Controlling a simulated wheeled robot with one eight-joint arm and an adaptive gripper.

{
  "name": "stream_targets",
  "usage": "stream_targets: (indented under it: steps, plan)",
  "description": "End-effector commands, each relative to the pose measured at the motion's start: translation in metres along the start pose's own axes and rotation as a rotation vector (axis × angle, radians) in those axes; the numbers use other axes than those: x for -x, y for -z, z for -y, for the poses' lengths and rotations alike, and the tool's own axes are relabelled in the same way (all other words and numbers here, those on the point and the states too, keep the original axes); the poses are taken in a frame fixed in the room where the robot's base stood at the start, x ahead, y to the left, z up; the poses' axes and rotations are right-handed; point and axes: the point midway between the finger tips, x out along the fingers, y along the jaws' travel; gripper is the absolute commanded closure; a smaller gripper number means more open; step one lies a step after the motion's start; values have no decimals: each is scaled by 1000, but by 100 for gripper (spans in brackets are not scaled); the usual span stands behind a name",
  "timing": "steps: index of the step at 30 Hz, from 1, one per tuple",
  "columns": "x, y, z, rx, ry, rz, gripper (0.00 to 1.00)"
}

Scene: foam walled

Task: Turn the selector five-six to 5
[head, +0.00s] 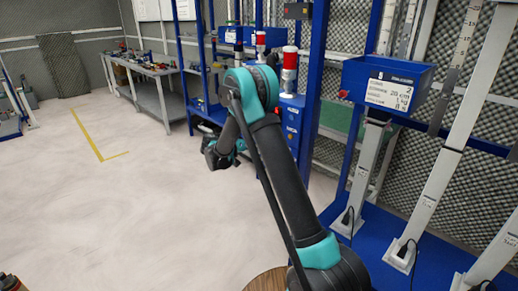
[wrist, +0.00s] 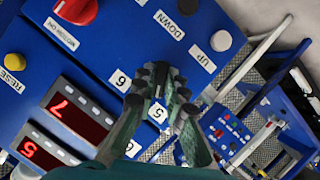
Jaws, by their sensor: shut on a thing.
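In the wrist view, my gripper (wrist: 160,82) is at a blue control panel (wrist: 105,45), its dark fingers drawn together by the labels 6 (wrist: 121,82) and 5 (wrist: 158,113). It is shut on the selector five-six, which the fingers hide, so I cannot tell which number it points to. In the head view, my arm bends away toward the blue racks, and the fingers cannot be made out.
Near the fingers are a white UP button (wrist: 221,40) and a red-digit display (wrist: 77,108) showing 7. A second display (wrist: 42,148) shows 5. A red button (wrist: 76,10) is at the upper left. In the head view, the pale floor (head: 110,200) at left is clear.

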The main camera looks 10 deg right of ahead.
Motion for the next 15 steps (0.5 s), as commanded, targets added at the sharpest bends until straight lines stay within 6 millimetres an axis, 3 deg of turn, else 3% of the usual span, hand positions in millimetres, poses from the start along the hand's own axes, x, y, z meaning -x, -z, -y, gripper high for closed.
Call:
stream_targets:
  steps: [6,7,11,15]
  plan:
    - [1,0,0,1,1,0,100]
    - [1,0,0,1,1,0,84]
    - [0,0,0,0,1,0,68]
    - [0,0,0,0,1,0,67]
